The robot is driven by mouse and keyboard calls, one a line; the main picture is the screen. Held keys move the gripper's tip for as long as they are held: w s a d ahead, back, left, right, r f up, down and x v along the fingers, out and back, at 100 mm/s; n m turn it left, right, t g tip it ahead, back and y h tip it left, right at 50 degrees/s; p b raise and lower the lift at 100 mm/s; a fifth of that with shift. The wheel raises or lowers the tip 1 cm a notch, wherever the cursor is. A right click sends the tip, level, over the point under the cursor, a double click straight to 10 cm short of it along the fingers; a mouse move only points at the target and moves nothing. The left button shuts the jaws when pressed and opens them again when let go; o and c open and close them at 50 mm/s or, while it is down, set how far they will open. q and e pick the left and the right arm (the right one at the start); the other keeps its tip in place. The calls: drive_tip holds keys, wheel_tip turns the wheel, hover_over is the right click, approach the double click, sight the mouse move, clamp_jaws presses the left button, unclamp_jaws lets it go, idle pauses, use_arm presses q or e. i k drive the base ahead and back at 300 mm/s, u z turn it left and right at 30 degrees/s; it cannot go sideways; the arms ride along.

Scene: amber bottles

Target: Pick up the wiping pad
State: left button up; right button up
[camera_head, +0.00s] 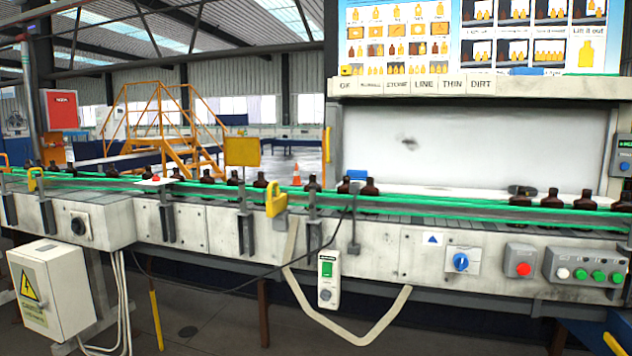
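I cannot tell for certain which thing is the wiping pad. A flat dark object (521,190) lies on the ledge at the foot of the white panel, toward its right end. A small blue block (356,174) sits at the panel's lower left, beside the bottles. Another flat blue item (526,71) lies on top of the labelled shelf. The white panel (480,140) has a dark smudge (409,143) on its left half. Neither of my grippers shows in this view.
A conveyor with green rails (440,204) crosses the view, carrying several amber bottles (369,187). A yellow clamp (276,199) and metal posts stand along its front. Control boxes with buttons (586,267) stick out at the right.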

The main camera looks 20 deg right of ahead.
sight(361, 175)
drive_tip(key=u, duration=0.35)
drive_tip(key=i, duration=1.6)
drive_tip(key=z, duration=0.85)
